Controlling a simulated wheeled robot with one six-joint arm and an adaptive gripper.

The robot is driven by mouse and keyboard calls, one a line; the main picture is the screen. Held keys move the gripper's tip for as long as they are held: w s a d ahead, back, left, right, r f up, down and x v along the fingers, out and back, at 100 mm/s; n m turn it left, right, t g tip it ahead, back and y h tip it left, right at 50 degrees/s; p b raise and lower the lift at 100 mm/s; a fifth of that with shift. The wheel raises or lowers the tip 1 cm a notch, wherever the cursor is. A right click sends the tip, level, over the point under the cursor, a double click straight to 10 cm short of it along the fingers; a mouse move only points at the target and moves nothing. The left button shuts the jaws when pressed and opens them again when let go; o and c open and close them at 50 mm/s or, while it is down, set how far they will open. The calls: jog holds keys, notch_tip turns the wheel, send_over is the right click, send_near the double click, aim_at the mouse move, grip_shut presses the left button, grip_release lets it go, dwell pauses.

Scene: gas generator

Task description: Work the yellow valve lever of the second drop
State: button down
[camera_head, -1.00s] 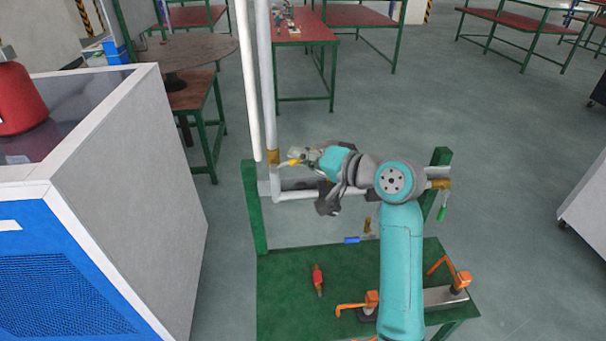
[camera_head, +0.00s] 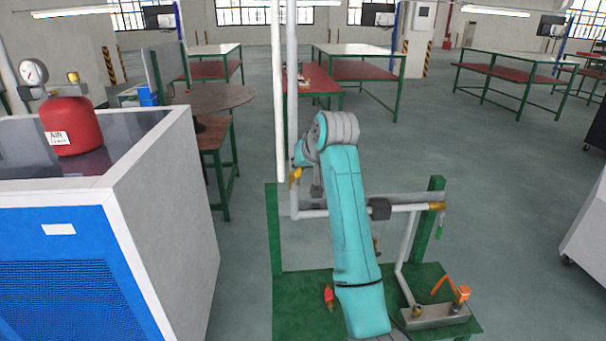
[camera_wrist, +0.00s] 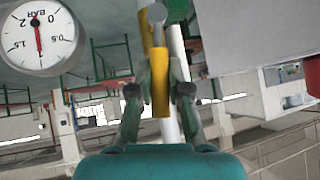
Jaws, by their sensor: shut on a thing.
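The yellow valve lever (camera_wrist: 160,92) stands between the two fingers of my gripper (camera_wrist: 161,76) in the wrist view. The gripper is shut on it, with a finger on each side. In the head view the yellow lever (camera_head: 295,177) shows at the lower end of the white vertical pipe (camera_head: 292,90), just left of my teal arm. My arm hides most of the gripper there. A yellow fitting (camera_wrist: 157,14) is seen beyond the lever in the wrist view.
A green bench (camera_head: 300,312) carries the pipe frame, a small red-handled item (camera_head: 328,296) and an orange lever (camera_head: 461,293). A blue-white cabinet (camera_head: 165,190) stands left. A pressure gauge (camera_wrist: 38,38) shows near the wrist.

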jog(key=shift+s+a+n+h, duration=0.1)
jog(key=shift+a+n+h, duration=0.3)
jog(key=shift+a+h, duration=0.25)
jog(key=c, duration=1.1)
grip_release()
jog(key=v, duration=1.2)
jog(key=shift+s+a+f, duration=0.1)
